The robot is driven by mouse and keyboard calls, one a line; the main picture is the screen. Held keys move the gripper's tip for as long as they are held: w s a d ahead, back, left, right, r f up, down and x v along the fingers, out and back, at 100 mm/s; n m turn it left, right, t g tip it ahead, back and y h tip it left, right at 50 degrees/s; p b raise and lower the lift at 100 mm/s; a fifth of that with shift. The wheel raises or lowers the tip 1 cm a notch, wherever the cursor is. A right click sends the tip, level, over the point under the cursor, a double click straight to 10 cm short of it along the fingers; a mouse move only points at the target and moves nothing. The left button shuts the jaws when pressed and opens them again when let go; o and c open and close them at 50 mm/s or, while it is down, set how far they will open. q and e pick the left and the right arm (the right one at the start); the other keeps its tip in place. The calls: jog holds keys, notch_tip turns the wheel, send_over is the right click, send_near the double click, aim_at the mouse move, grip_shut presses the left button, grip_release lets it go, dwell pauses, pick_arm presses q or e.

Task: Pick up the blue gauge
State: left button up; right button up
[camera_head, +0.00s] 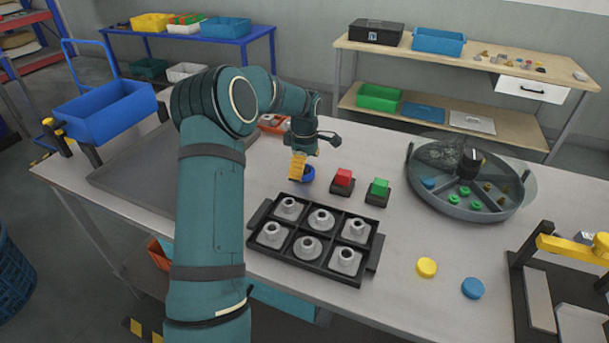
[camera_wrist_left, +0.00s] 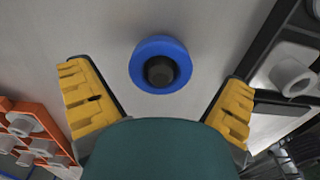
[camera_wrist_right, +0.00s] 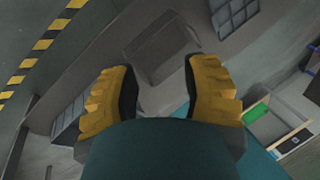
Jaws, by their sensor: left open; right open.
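The blue gauge (camera_head: 308,173) is a round blue ring with a dark centre. It stands on the table behind the black tray, partly hidden by my left gripper in the head view. In the left wrist view the gauge (camera_wrist_left: 160,66) lies between and just beyond my open yellow fingers, and neither finger appears to touch it. My left gripper (camera_head: 298,166) points down over it, open and empty. My right gripper (camera_wrist_right: 160,100) is open and empty in the right wrist view, away from the gauge; it does not show in the head view.
A black tray (camera_head: 259,214) with several grey fittings lies in front of the gauge. Red (camera_head: 343,178) and green (camera_head: 379,187) buttons stand to its right. A round tank (camera_head: 484,212) is farther right. Yellow (camera_head: 427,267) and blue (camera_head: 472,288) discs lie near the front.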

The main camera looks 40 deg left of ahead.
pick_arm(q)
jog(key=shift+f, duration=0.75)
jog(key=shift+c, duration=0.3)
jog(key=c, duration=1.3)
jog(key=shift+r, duration=0.1)
jog(key=shift+c, duration=0.2)
jog(key=shift+r, duration=0.1)
